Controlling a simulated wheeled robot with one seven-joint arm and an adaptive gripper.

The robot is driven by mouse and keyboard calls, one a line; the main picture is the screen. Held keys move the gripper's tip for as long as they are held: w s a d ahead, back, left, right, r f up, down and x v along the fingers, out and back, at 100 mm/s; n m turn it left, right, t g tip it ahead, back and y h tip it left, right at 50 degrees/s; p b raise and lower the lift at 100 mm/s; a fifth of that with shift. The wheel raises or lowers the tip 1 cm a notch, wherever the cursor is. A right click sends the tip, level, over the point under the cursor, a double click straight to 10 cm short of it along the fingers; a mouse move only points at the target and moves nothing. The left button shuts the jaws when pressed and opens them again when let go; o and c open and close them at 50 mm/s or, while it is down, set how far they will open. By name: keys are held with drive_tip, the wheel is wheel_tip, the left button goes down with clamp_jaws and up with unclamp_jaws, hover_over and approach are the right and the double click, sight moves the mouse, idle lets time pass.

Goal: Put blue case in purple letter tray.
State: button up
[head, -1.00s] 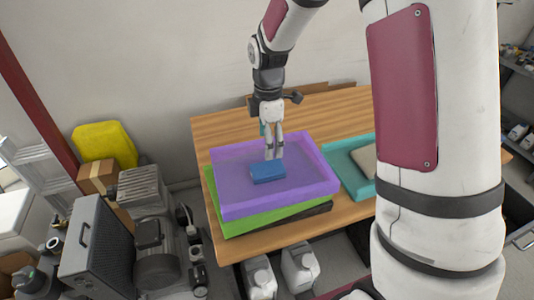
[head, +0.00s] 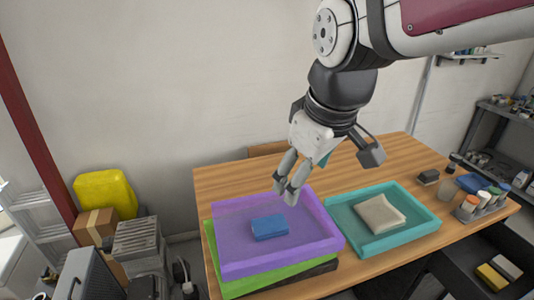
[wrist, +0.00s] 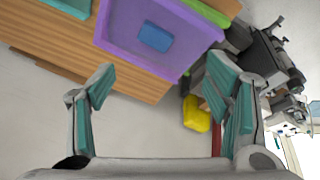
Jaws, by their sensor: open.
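The blue case (head: 269,227) lies flat inside the purple letter tray (head: 230,267), near its middle. The purple tray rests on a green tray (head: 232,287) on the wooden table. My gripper (head: 285,194) is open and empty, raised above the back right part of the purple tray and apart from the case. In the wrist view, the blue case (wrist: 155,37) shows inside the purple tray (wrist: 115,37), beyond the open fingers (wrist: 163,100).
A teal tray (head: 375,247) with a beige folded item (head: 380,214) stands right of the purple tray. Small bottles (head: 470,205) and a dark block (head: 428,177) are at the table's right end. A yellow container (head: 104,193) and boxes stand left of the table.

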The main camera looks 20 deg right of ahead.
drive_tip(key=s+r+m+t, duration=0.1)
drive_tip(key=s+m, duration=0.4)
drive_tip(key=s, duration=0.3)
drive_tip(key=shift+t, duration=0.3)
drive_tip(key=shift+r, duration=0.1)
